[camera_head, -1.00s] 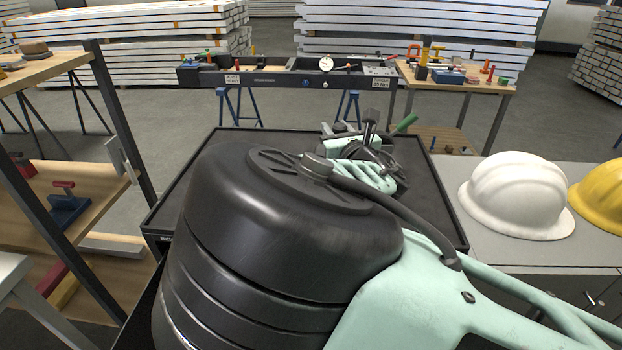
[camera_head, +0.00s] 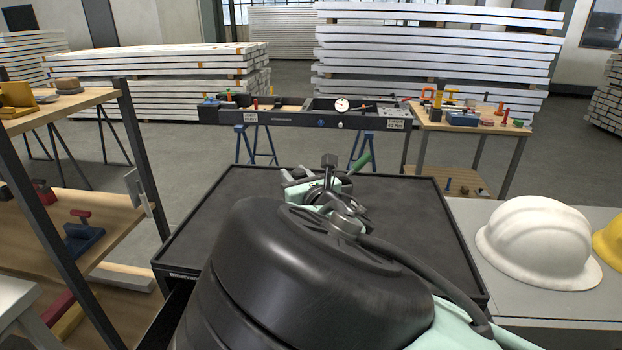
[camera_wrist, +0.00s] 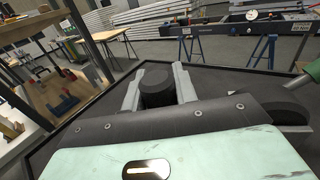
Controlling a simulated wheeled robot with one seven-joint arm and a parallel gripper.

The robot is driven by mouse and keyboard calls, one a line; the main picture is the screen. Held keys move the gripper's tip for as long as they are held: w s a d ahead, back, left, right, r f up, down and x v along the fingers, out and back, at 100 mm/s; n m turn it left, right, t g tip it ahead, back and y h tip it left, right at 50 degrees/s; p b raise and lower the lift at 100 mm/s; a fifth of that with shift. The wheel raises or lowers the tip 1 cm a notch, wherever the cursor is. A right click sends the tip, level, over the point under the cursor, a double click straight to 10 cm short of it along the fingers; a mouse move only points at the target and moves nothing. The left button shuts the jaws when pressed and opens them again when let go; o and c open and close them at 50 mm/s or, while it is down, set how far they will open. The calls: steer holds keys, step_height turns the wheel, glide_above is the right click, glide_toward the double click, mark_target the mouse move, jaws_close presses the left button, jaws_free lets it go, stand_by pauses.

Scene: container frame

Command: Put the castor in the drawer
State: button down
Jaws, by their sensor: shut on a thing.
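In the wrist view my gripper (camera_wrist: 157,76) has its two grey fingers on either side of a dark round piece, which I take for the castor (camera_wrist: 157,90). The gripper is shut on it, over the black cabinet top. In the head view my gripper (camera_head: 293,174) is small, beyond my large dark arm joint; the castor cannot be made out clearly there. The black cabinet (camera_head: 205,222) has a raised rim. A dark slanted edge at its lower left looks like a pulled-out drawer (camera_head: 172,318), mostly hidden by my arm.
A green handle (camera_head: 362,160) shows just right of my gripper; what it belongs to is unclear. A white helmet (camera_head: 535,240) rests on the grey surface at right. A shelf rack (camera_head: 138,150) stands close at left. The cabinet top's right side looks clear.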

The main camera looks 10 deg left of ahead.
steer(key=shift+f, duration=1.6)
steer(key=shift+f, duration=0.15)
steer(key=c, duration=1.5)
jaws_free()
steer(key=shift+f, duration=0.15)
steer(key=o, duration=0.4)
